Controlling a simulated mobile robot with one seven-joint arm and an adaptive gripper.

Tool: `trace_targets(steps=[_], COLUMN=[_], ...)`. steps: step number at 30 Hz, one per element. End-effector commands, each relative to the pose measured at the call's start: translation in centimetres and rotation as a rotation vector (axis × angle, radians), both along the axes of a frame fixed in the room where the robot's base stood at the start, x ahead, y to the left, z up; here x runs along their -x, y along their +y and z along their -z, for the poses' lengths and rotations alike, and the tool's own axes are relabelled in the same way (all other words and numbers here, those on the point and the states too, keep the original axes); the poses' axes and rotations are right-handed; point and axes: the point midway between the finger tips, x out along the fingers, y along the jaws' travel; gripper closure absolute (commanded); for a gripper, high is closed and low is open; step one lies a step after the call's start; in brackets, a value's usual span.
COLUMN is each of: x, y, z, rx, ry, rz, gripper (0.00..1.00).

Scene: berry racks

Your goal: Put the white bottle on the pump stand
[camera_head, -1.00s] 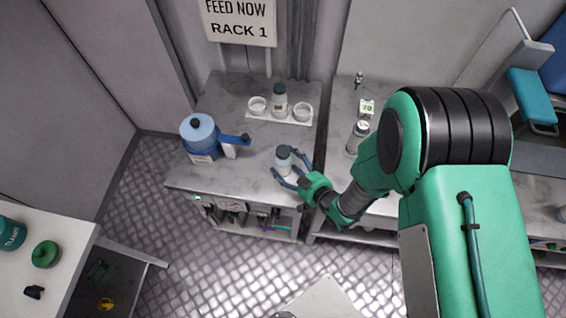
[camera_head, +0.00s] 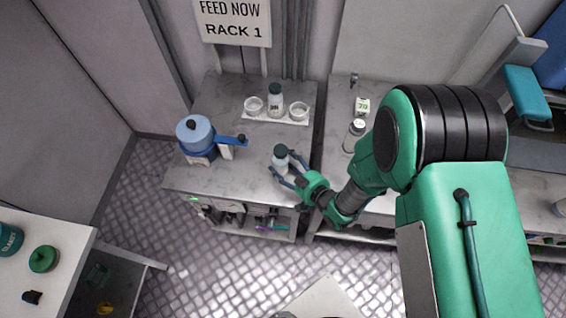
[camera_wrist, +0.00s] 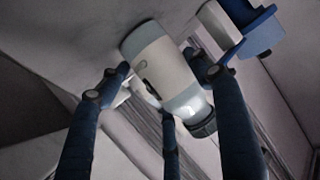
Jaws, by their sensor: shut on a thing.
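A white bottle (camera_head: 280,157) with a grey cap is between the fingers of my gripper (camera_head: 282,163), over the front right part of the grey marble counter. In the wrist view the fingers (camera_wrist: 163,84) are shut around the bottle (camera_wrist: 165,68), which has a dark cap at its end. I cannot tell if its base touches the counter. A blue round device (camera_head: 196,136) with a dark blue side arm and a white upright part stands left of the bottle. It looks like the pump stand, but I cannot be sure.
A white tray (camera_head: 258,117) with two cups and another grey-capped bottle (camera_head: 275,99) sits at the back of the counter. A pale bottle (camera_head: 354,136) stands on the adjoining counter to the right. The counter between the blue device and my gripper is clear.

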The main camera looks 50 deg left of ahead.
Motion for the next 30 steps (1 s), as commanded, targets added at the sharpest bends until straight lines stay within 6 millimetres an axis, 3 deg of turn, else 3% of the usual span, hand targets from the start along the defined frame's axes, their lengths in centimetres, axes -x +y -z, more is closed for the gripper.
trace_targets(steps=[8, 14, 30], x=[0.0, 0.0, 4.7], y=[0.0, 0.0, -10.5], z=[-1.3, -3.8, -4.6], rx=[-0.001, -0.002, 0.0], ry=[-0.001, -0.002, 0.001], rz=[0.0, 0.0, 0.003], gripper=[0.78, 0.78, 0.78])
